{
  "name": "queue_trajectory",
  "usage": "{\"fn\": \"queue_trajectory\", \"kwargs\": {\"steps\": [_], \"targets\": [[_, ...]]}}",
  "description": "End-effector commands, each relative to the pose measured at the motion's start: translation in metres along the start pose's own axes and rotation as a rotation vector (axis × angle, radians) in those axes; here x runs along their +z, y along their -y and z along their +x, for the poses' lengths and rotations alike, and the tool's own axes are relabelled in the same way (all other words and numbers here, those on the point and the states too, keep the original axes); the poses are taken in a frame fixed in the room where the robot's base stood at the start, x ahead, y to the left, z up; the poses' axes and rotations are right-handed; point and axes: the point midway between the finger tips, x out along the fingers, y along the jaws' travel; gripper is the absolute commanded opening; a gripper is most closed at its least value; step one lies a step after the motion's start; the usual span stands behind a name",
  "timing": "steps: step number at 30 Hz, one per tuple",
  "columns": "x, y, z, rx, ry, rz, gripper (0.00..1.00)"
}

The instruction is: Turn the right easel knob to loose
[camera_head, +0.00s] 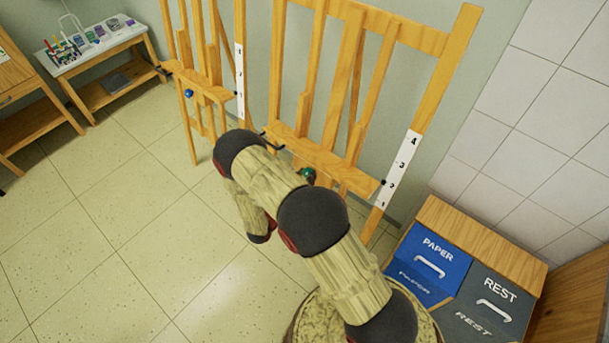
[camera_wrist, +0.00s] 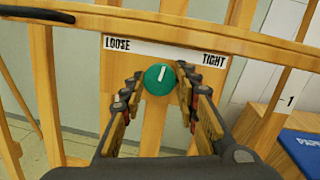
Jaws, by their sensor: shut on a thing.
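The right easel (camera_head: 322,157) is wooden, with a green knob (camera_head: 308,173) below its ledge. In the wrist view the green knob (camera_wrist: 159,84) sits under a white label strip (camera_wrist: 165,50) reading LOOSE at left and TIGHT at right. The knob's white mark points up and slightly right, between the two words. In the head view my arm hides most of the gripper.
A second easel (camera_head: 200,80) with a blue knob (camera_head: 188,93) stands to the left. A blue PAPER bin (camera_head: 428,258) and a grey REST bin (camera_head: 490,300) are at right, near my arm. A table with art supplies (camera_head: 98,50) is at back left. The left floor is clear.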

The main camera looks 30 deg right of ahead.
Motion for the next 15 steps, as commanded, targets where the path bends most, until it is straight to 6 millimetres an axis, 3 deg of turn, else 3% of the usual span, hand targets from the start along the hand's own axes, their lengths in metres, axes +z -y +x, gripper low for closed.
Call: {"fn": "queue_trajectory", "kwargs": {"steps": [15], "targets": [[0.0041, 0.001, 0.0001, 0.085, -0.029, -0.479, 0.05]]}}
